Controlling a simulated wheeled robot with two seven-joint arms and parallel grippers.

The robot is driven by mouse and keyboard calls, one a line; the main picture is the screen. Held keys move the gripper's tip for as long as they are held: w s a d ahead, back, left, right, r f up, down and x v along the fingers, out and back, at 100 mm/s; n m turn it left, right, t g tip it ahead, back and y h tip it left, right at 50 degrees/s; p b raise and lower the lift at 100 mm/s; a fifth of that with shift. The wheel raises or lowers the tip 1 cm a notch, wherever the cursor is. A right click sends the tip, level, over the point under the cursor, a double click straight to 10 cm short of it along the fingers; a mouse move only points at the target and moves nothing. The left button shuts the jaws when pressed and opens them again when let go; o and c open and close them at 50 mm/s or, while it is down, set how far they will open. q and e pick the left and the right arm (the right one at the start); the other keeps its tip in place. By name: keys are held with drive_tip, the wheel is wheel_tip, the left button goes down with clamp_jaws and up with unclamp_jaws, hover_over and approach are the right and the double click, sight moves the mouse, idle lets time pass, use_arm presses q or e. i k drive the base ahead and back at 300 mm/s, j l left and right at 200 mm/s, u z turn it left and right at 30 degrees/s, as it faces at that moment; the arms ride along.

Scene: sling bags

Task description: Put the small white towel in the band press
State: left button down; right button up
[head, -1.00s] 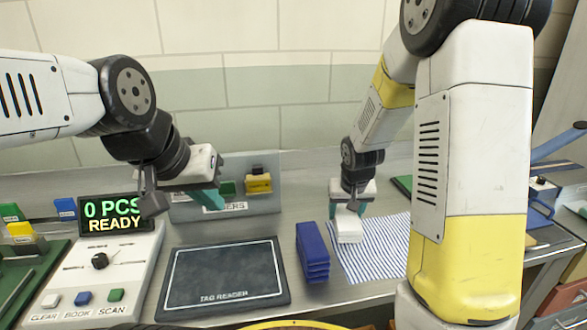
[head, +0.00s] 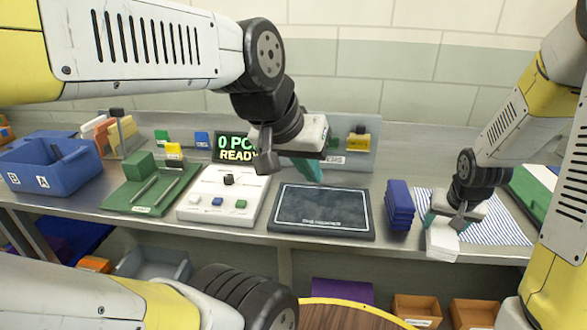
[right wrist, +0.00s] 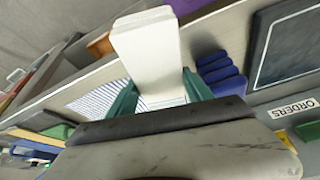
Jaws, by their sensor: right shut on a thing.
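The small white towel (head: 442,241) is a folded white block held in my right gripper (head: 456,212), at the front edge of the striped cloth. In the right wrist view the towel (right wrist: 148,55) sticks out between the teal fingers of my right gripper (right wrist: 160,95), which are shut on it. My left gripper (head: 308,168) hangs above the back of the dark tag reader pad, apart from it. Its finger gap is not clear. I cannot identify the band press in the frames now.
Blue folded towels (head: 399,205) are stacked left of the striped cloth (head: 500,226). The tag reader pad (head: 322,212), button console (head: 222,197), green board (head: 150,188) and blue bin (head: 50,165) line the bench leftward. A round wooden top (head: 345,315) and orange bins (head: 417,308) lie below.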

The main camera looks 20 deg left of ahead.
sight(159, 190)
drive_tip(key=k+j+z, duration=0.1)
drive_tip(key=k+j, duration=0.15)
drive_tip(key=j, duration=0.15)
drive_tip(key=k+j+z, duration=0.15)
drive_tip(key=j, duration=0.3)
drive_tip(key=k+j, duration=0.15)
drive_tip(key=j, duration=0.3)
drive_tip(key=k+j+z, duration=0.15)
drive_tip(key=j, duration=0.25)
drive_tip(key=k+j, duration=0.1)
drive_tip(key=j, duration=0.35)
drive_tip(key=k+j+z, duration=0.1)
drive_tip(key=j, duration=0.3)
drive_tip(key=k+j+z, duration=0.1)
drive_tip(key=k+j, duration=0.15)
drive_tip(key=j, duration=0.15)
drive_tip(key=k+j, duration=0.15)
drive_tip(key=j, duration=0.25)
drive_tip(key=k+j+z, duration=0.1)
drive_tip(key=j, duration=0.25)
drive_tip(key=i, duration=0.4)
